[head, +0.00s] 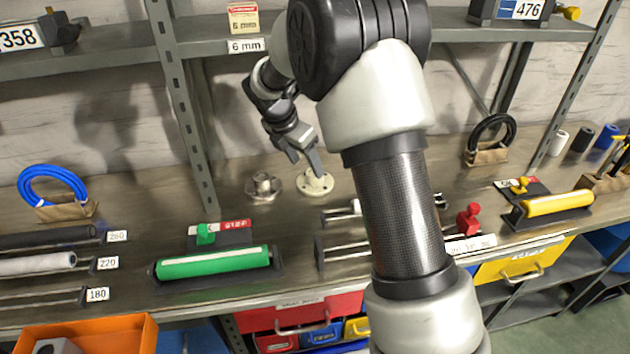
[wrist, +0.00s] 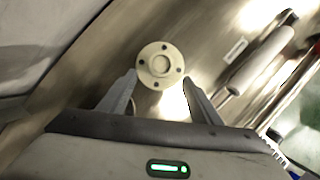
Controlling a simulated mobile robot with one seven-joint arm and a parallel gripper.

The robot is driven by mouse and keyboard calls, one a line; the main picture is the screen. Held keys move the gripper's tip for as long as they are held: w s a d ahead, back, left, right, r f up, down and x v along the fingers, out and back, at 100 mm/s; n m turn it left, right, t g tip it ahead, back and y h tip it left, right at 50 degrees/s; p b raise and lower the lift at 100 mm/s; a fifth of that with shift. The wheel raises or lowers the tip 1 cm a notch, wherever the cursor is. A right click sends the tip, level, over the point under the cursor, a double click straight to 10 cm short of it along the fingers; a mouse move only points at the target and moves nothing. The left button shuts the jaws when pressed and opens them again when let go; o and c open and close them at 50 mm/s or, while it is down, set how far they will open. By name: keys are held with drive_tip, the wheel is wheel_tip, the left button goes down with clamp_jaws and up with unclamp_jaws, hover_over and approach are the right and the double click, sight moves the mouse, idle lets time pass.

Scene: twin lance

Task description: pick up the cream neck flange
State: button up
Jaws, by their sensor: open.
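The cream neck flange (head: 315,183) lies on the workbench in the head view, a round disc with a raised neck and bolt holes. In the wrist view the cream flange (wrist: 160,65) shows face-on, just beyond and between my fingertips. My gripper (head: 305,152) is open and empty, above the flange in the head view. In the wrist view its two fingers (wrist: 159,80) are spread apart on either side of the flange's lower edge. I cannot tell whether a finger touches it. A grey metal flange (head: 263,186) sits close to its left.
A shelf upright (head: 183,110) stands left of the flanges. A green roller (head: 213,263) lies at the front left, and rods with a white roller (wrist: 262,58) lie to the right. A red clamp-like piece (head: 468,220) stands farther right. Bare bench lies in front of the flanges.

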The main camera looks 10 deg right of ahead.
drive_tip(key=shift+w+d, duration=0.35)
drive_tip(key=shift+d, duration=0.2)
drive_tip(key=x, duration=0.5)
drive_tip(key=shift+b, duration=0.3)
drive_tip(key=c, duration=1.2)
